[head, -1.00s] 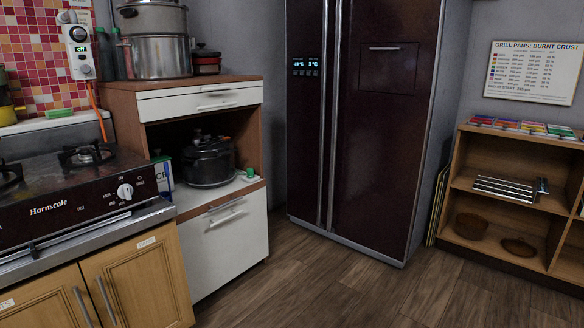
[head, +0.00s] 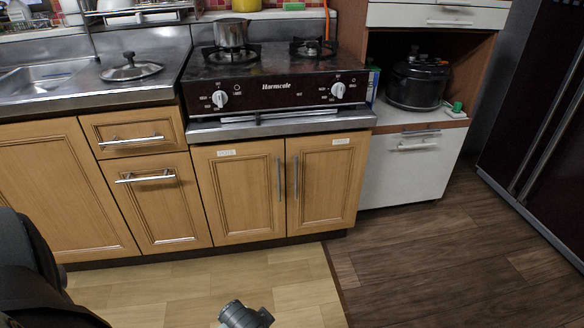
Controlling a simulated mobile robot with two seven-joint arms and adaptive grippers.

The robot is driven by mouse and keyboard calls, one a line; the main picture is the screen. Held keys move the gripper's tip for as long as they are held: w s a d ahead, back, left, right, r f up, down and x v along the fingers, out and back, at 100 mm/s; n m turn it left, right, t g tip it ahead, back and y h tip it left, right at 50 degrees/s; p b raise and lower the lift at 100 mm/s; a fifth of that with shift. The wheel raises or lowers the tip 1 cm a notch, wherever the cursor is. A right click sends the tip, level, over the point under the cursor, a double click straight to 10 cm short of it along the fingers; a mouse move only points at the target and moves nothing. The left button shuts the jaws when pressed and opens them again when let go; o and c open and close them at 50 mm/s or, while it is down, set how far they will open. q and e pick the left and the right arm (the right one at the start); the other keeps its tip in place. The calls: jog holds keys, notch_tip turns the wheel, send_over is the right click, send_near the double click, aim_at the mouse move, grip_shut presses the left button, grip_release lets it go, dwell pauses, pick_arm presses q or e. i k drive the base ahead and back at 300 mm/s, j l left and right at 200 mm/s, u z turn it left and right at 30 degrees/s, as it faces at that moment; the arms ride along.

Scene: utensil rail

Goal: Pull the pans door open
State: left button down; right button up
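Two wooden cabinet doors stand side by side under the stove, the left door (head: 238,195) and the right door (head: 327,185). Both look shut. Each has a small white label near its top, the left label (head: 227,152) and the right label (head: 341,141). The lettering is too small to read, so I cannot tell which is the pans door. The left door's vertical bar handle (head: 279,180) and the right door's vertical bar handle (head: 296,177) sit near the middle seam. No gripper fingers show; dark and grey parts of mine appear at the lower left and bottom edge.
The stove (head: 270,82) carries a pot (head: 232,34). Left are a drawer (head: 133,133), a narrow cabinet (head: 160,205) and a sink (head: 40,72). Right are a white cabinet (head: 405,175) and a dark fridge (head: 545,120). The floor (head: 190,278) before the doors is largely clear.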

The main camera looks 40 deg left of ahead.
aim_at(325, 172)
jog(key=i+l+u, duration=0.15)
jog(key=u, duration=0.2)
jog(key=i+l+u, duration=0.15)
jog(key=u, duration=0.25)
jog(key=i+l+u, duration=0.1)
jog(key=l+u, duration=0.25)
jog(key=i+l+u, duration=0.15)
jog(key=l, duration=0.2)
jog(key=l+u, duration=0.15)
jog(key=l, duration=0.15)
jog(key=i+l+u, duration=0.1)
jog(key=l, duration=0.25)
jog(key=i+l+u, duration=0.1)
jog(key=l, duration=0.5)
jog(key=l+u, duration=0.1)
jog(key=l, duration=0.45)
jog(key=i, duration=0.05)
